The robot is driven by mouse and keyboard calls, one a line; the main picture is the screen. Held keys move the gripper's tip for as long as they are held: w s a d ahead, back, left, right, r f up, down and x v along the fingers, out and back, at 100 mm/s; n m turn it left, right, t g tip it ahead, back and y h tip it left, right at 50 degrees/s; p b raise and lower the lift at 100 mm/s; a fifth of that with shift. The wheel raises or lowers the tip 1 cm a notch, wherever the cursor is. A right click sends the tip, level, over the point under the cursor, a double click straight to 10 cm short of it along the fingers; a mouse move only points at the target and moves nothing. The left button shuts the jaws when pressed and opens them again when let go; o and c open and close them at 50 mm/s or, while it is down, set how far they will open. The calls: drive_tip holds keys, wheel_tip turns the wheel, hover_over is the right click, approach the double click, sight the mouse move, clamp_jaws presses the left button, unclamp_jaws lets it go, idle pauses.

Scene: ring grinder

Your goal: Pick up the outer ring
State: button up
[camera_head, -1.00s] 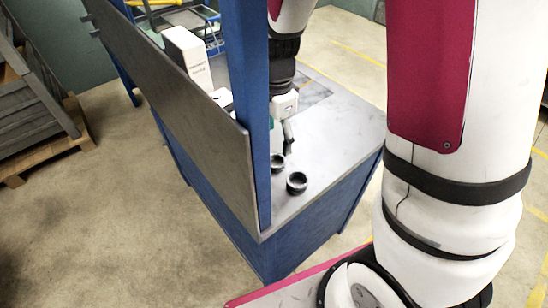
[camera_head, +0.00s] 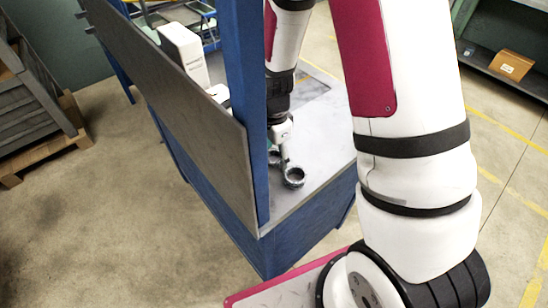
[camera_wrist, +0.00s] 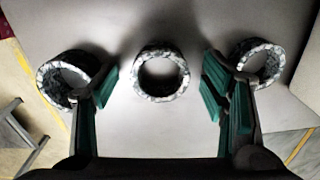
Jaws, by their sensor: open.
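Three dark, open rings with mottled rims show in the wrist view: a left ring (camera_wrist: 66,77), a middle ring (camera_wrist: 161,72) and a right ring (camera_wrist: 257,62). They look alike, and I cannot tell which is the outer ring. My gripper (camera_wrist: 159,88) is open and empty, with green pads on its fingers. The middle ring lies between and slightly beyond the fingertips. The left and right fingers partly cover the side rings. In the head view my gripper (camera_head: 284,167) is low beside a ring (camera_head: 293,178); contact cannot be told.
The rings stand on a grey tabletop (camera_head: 327,140) with a blue base. A grey panel (camera_head: 180,110) and blue post (camera_head: 250,120) stand at its left and hide part of the table. A white device (camera_head: 184,52) is behind the panel. The right side of the tabletop is clear.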

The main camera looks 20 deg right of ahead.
drive_tip(key=c, duration=1.3)
drive_tip(key=shift+r, duration=0.1)
